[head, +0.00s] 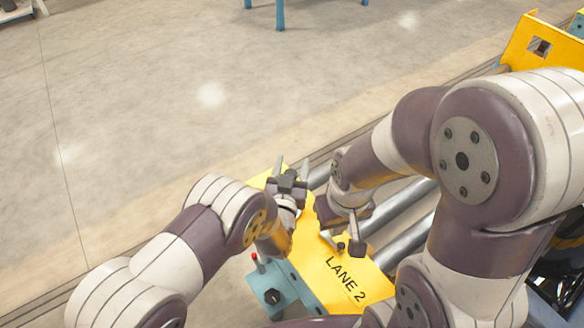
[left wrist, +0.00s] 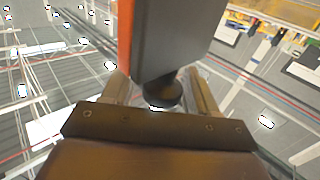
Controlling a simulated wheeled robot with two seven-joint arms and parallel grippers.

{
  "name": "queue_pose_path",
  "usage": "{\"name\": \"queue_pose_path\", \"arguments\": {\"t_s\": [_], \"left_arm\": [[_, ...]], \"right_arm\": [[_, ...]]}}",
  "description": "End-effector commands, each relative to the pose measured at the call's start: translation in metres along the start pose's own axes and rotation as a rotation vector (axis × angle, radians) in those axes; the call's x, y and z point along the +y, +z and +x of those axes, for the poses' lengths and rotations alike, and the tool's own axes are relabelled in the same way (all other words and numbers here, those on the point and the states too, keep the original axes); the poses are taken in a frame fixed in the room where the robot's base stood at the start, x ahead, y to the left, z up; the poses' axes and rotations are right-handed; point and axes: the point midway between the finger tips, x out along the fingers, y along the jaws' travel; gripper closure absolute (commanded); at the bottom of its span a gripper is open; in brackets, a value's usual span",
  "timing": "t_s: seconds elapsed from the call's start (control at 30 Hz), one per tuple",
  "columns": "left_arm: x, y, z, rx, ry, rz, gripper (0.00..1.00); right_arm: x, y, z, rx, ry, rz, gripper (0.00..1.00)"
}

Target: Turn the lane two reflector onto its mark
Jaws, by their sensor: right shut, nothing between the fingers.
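The yellow plate marked LANE 2 (head: 325,262) lies below my two grippers in the head view. My left gripper (head: 291,168) is over its far end, with its fingers apart and pointing up and away. In the left wrist view a dark grey block with an orange side (left wrist: 172,40), apparently the reflector, stands on a round black neck (left wrist: 160,93). The open left fingers (left wrist: 160,92) stand either side of the neck, with gaps showing. My right gripper (head: 356,246) is shut and empty above the plate, pointing down. I cannot make out the reflector's mark.
Steel rollers (head: 405,212) run to the right of the plate, partly behind my right arm. A blue bracket (head: 305,293) with a red-tipped pin (head: 254,257) sits at the plate's near left. A yellow end plate (head: 530,45) stands far right. Open floor lies beyond.

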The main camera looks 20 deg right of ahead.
Motion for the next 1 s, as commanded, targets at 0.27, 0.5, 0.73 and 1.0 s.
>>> {"name": "queue_pose_path", "arguments": {"t_s": [0.27,0.5,0.73,1.0], "left_arm": [[0.0,0.002,-0.002,-0.005,0.001,0.001,0.42],[0.001,0.0,-0.047,-0.009,0.003,0.003,0.42],[0.0,0.0,-0.105,-0.006,0.003,0.003,0.42],[0.0,0.001,-0.128,-0.004,0.001,0.002,0.42]], "right_arm": [[0.0,0.0,0.0,0.0,0.0,0.0,1.0],[0.0,-0.001,-0.011,0.0,0.0,0.0,1.0],[0.0,-0.002,-0.018,0.0,0.0,0.0,1.0],[0.0,-0.002,-0.019,0.0,0.0,0.0,1.0]]}}
